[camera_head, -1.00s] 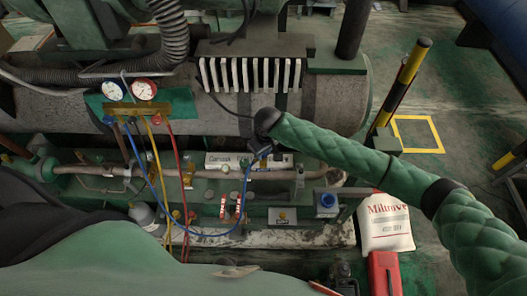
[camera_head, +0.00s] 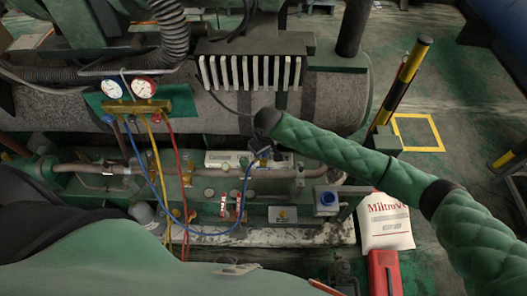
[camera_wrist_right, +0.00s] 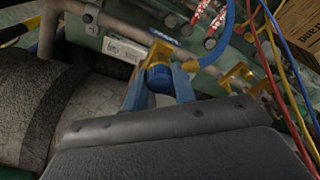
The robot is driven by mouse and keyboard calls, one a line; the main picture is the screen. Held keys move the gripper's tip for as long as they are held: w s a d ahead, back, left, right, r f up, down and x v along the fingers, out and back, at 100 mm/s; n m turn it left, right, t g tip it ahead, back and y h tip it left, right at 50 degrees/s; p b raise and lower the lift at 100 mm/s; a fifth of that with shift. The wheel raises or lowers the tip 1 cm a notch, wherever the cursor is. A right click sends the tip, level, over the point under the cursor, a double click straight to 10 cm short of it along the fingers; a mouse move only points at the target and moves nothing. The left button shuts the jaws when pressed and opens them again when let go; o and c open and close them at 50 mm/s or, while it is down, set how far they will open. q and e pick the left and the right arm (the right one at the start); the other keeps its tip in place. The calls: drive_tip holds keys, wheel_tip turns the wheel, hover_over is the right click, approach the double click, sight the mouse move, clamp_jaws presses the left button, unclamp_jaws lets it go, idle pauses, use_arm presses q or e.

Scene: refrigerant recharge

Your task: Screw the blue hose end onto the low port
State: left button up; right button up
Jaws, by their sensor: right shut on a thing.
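My right gripper (camera_head: 261,152) is shut on the blue hose end above the pipe rack, partly hidden below the wrist in the head view. In the right wrist view, its two blue fingers (camera_wrist_right: 160,90) close on the sides of the hose end (camera_wrist_right: 158,72), which has a blue ribbed collar and yellow parts. The blue hose (camera_head: 152,178) loops from the gauge manifold (camera_head: 137,107) down and right to the gripper. A brass valve fitting (camera_head: 187,172) is on the rack; I cannot tell which fitting is the low port. My left gripper is out of view.
Yellow (camera_head: 155,150) and red (camera_head: 180,165) hoses hang left of the gripper. A finned block (camera_head: 250,72) and large tank (camera_head: 335,95) stand behind. A blue-capped box (camera_head: 327,200) and white bag (camera_head: 385,222) are at right. The floor beyond is open.

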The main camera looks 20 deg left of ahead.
drive_tip(key=shift+r+m+p, duration=0.1)
drive_tip(key=shift+m+p, duration=1.5)
drive_tip(key=shift+p, duration=0.55)
drive_tip(key=shift+m+p, duration=0.35)
drive_tip(key=shift+m, duration=0.15)
drive_tip(key=shift+m+h+p, duration=0.3)
drive_tip(key=shift+m+p, duration=0.9)
drive_tip(key=shift+p, duration=0.15)
drive_tip(key=shift+m+t, duration=0.3)
